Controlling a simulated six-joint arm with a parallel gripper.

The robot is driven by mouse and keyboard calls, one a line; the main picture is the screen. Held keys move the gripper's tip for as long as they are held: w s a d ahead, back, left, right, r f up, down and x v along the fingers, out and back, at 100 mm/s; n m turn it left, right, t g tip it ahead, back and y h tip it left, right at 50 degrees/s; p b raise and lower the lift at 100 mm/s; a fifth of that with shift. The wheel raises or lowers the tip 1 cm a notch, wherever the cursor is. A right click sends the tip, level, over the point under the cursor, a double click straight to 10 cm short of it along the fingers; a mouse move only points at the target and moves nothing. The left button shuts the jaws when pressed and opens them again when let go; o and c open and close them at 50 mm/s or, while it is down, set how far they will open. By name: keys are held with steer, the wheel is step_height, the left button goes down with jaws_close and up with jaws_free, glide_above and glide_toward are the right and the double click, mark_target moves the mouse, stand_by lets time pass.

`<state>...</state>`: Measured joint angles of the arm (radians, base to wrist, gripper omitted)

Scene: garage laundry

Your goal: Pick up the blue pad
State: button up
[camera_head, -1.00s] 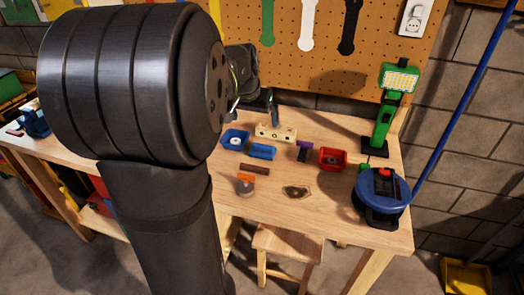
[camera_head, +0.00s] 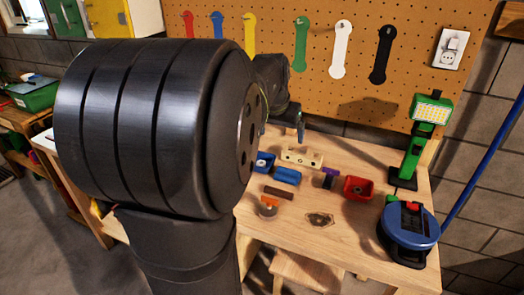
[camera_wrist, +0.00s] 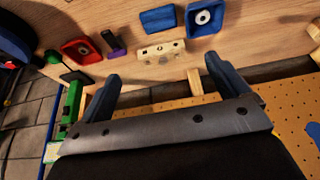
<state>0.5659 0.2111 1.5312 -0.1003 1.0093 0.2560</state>
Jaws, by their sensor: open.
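The blue pad (camera_head: 287,176) is a flat rectangular block lying on the wooden workbench, just right of a blue tray (camera_head: 264,162). In the wrist view the pad (camera_wrist: 158,19) lies at the top edge, beside the blue tray (camera_wrist: 204,17) with a round grey piece in it. My gripper (camera_wrist: 162,70) is open and empty, its two fingers spread apart. It is apart from the pad, with a pale wooden block with holes (camera_wrist: 161,52) between them in the wrist view. In the head view my arm hides most of the gripper; a finger shows above the block.
A purple piece (camera_head: 329,177) and a red tray (camera_head: 358,189) lie right of the pad. A brown bar (camera_head: 279,193) and an orange-topped piece (camera_head: 268,206) lie nearer the front. A green lamp (camera_head: 411,150) and a blue round device (camera_head: 409,229) stand at right. A pegboard (camera_head: 365,45) rises behind.

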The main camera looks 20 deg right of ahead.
glide_toward(288, 169)
steer(key=x, duration=0.5)
steer(key=shift+s+a+f, duration=0.2)
steer(key=shift+s+f, duration=0.05)
steer(key=shift+s, duration=0.05)
steer(key=shift+w+x, duration=0.2)
steer(key=shift+x, duration=2.4)
steer(key=shift+d+r, duration=0.1)
steer(key=shift+d, duration=0.05)
steer(key=c, duration=0.7)
steer(key=shift+c, duration=0.2)
steer(key=shift+r, duration=0.1)
steer(key=shift+r, duration=0.5)
step_height(288, 169, up, 3)
steer(key=shift+f, duration=0.1)
steer(key=s+d+r, duration=0.4)
steer(key=s+r, duration=0.3)
steer(key=s, duration=0.3)
steer(key=shift+s+d, duration=0.35)
